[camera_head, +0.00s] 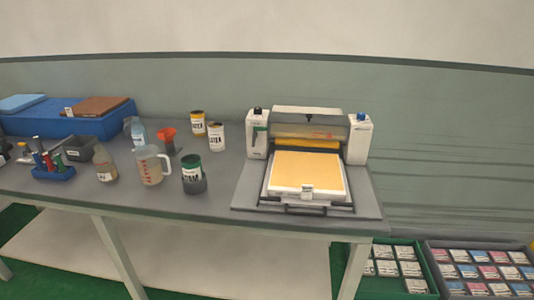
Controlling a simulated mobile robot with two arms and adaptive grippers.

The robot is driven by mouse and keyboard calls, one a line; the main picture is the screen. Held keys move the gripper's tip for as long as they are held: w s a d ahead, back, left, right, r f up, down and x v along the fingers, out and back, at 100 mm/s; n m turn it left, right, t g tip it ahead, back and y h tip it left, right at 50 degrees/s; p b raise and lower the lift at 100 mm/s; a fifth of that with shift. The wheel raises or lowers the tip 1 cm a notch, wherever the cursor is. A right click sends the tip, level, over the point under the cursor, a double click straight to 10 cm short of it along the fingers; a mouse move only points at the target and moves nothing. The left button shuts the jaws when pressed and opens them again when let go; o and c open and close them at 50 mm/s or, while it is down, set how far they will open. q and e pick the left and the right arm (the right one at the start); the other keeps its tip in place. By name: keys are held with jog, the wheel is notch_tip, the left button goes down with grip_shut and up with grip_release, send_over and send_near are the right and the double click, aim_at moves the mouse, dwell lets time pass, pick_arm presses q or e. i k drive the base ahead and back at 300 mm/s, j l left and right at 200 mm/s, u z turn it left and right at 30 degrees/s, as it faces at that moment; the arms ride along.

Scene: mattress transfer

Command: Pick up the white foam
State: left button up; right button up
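No plain white foam piece stands out in the head view. A flat slab with an orange-yellow top (308,170) and a white border lies in the front of a white press-like machine (360,142) at the table's right end. I cannot tell whether the white part is foam. A small white tag or clip sits at the slab's front edge. Neither of my grippers is in view.
A blue tray (85,124) with light blue and brown slabs stands at the left. Crates of small boxes (487,270) are at lower right.

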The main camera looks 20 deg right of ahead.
aim_at(305, 176)
jog(key=i+j, duration=0.55)
jog(key=j, duration=0.2)
jog(key=z, duration=0.45)
jog(key=j+z, duration=0.15)
jog(key=z, duration=0.35)
jog(key=i+j+z, duration=0.1)
jog(key=z, duration=0.35)
